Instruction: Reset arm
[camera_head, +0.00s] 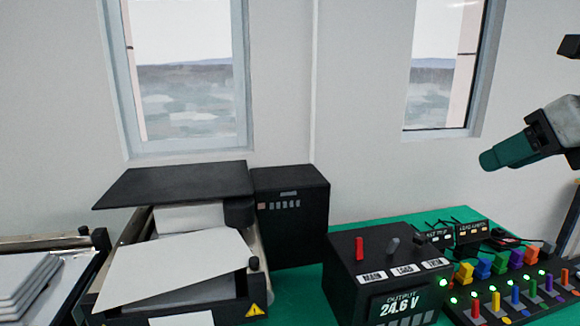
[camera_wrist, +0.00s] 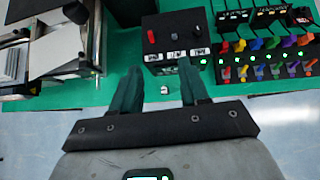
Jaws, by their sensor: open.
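My gripper (camera_wrist: 157,86) shows in the wrist view with its two dark green fingers spread apart and nothing between them. In the head view my gripper (camera_head: 490,160) is raised at the right, pointing left in front of the wall and above the bench. It touches nothing there. In the wrist view its fingers hang over the front edge of the green bench top, near the black control box (camera_wrist: 175,43) with a red lever.
The control box (camera_head: 385,283) reads 24.6 V. Right of it is a panel of coloured levers (camera_head: 520,295) with green lights. A conveyor machine (camera_head: 180,270) with a white sheet stands left, beside a dark cabinet (camera_head: 292,215). Stacked grey plates (camera_head: 30,280) sit far left. Space above the bench is free.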

